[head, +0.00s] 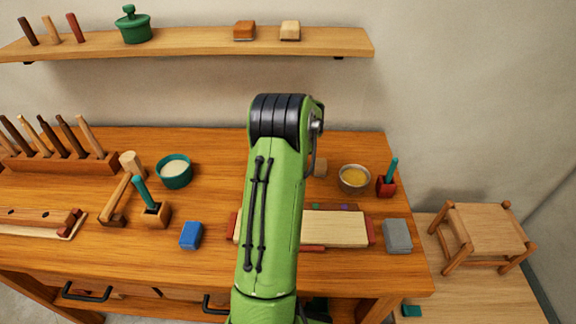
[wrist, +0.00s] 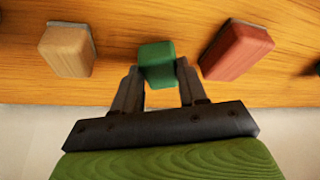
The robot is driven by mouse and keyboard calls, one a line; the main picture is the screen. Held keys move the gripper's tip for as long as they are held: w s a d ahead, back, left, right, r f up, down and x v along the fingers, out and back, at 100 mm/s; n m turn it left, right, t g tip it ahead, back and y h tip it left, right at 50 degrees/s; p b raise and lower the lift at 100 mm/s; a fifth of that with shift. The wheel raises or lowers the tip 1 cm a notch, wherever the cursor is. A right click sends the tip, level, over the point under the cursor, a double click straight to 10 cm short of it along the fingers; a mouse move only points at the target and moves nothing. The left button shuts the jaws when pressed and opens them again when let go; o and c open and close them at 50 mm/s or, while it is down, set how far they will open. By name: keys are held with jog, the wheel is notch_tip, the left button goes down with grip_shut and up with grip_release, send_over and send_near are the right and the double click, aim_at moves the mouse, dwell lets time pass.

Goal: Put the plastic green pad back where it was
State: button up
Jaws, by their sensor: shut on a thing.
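In the wrist view the green pad (wrist: 156,64) is a small dark green block between the fingertips of my gripper (wrist: 158,84). My gripper is shut on it. The pad is between a beige wooden pad (wrist: 68,50) on the left and a red-brown pad (wrist: 236,50) on the right, with a gap on each side. I cannot tell whether the green pad touches the wooden surface (wrist: 112,28). In the head view my gripper and the green pad are hidden behind my green arm.
A brown pad (head: 244,30) and a light pad (head: 290,31) sit on the wall shelf (head: 190,46). Blue (head: 191,235) and grey (head: 398,236) blocks lie nearer.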

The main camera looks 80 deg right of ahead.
jog(key=shift+f, duration=0.8)
jog(key=shift+f, duration=0.15)
jog(key=o, duration=0.9)
jog(key=p+v, duration=0.1)
jog(key=v, duration=1.1)
jog(key=shift+r+p, duration=0.25)
jog(key=shift+p, duration=0.1)
jog(key=shift+w, duration=0.1)
